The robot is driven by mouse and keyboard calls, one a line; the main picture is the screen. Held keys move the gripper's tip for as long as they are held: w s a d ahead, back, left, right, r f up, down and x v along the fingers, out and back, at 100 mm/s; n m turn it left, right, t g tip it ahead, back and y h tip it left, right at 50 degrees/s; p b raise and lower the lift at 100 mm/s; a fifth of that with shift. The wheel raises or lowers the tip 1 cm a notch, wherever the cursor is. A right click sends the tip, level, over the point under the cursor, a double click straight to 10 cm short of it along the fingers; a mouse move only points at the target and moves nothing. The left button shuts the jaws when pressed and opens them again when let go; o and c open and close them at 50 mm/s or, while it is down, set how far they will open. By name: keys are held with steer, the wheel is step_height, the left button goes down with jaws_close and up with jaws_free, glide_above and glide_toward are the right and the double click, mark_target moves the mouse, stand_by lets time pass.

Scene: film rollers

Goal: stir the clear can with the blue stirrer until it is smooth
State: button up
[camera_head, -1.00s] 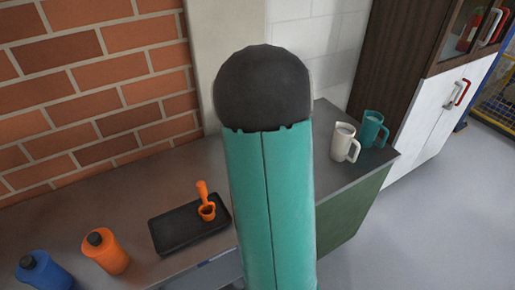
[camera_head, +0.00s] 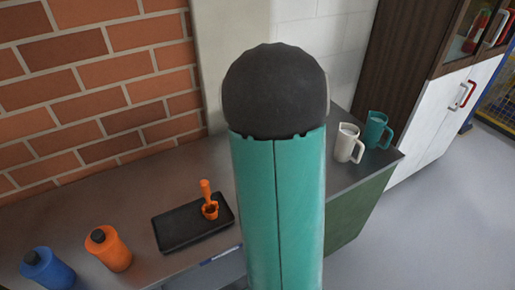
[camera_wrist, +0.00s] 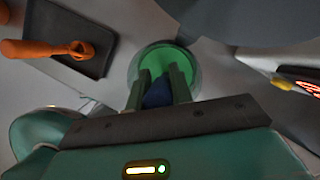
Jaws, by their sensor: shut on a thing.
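In the wrist view my gripper (camera_wrist: 160,76) is shut on the blue stirrer (camera_wrist: 157,95), of which only a short dark blue part shows between the two green fingers. Just beyond the fingertips is a round can (camera_wrist: 136,66) with a pale green rim and bright green contents. It is seen from above, and I take it for the clear can. The stirrer's lower end is hidden, so I cannot tell how deep it reaches. In the head view my teal arm hides the gripper, the stirrer and this can.
An orange scoop (camera_head: 209,208) rests on a black tray (camera_head: 180,232) on the grey counter. An orange bottle (camera_head: 110,250) and a blue bottle (camera_head: 48,270) stand at the left. A white jug (camera_head: 348,145) and a teal jug (camera_head: 375,130) stand at the right end.

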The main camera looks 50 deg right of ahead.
steer(key=shift+r, duration=3.6)
